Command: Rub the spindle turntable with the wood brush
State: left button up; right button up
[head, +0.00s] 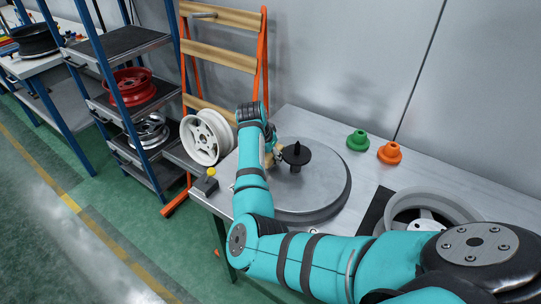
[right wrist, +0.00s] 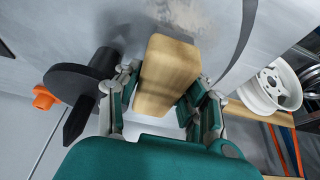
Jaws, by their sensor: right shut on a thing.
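The spindle turntable (head: 318,194) is a round grey disc on the metal bench, with a black spindle and collar (head: 296,155) standing at its middle. My right gripper (head: 270,156) is over the far left part of the disc, just left of the spindle. In the right wrist view my right gripper (right wrist: 160,108) is shut on the wood brush (right wrist: 168,72), a pale wooden block between its fingers. The black spindle (right wrist: 80,88) is close beside the left finger there. The brush's underside is hidden, so I cannot tell whether it touches the disc. My left gripper is not in view.
A grey rim (head: 435,205) lies at right. A white wheel (head: 205,137) is at the orange-framed rack. A small box with a yellow button (head: 207,184) sits at the bench's left corner.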

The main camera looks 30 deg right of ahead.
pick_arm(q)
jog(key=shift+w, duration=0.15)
pick_arm(e)
jog(key=shift+f, duration=0.3)
pick_arm(q)
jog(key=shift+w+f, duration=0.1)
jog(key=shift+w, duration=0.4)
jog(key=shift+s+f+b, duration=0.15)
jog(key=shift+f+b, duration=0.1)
jog(key=shift+b, duration=0.15)
pick_arm(e)
jog(key=shift+f, duration=0.75)
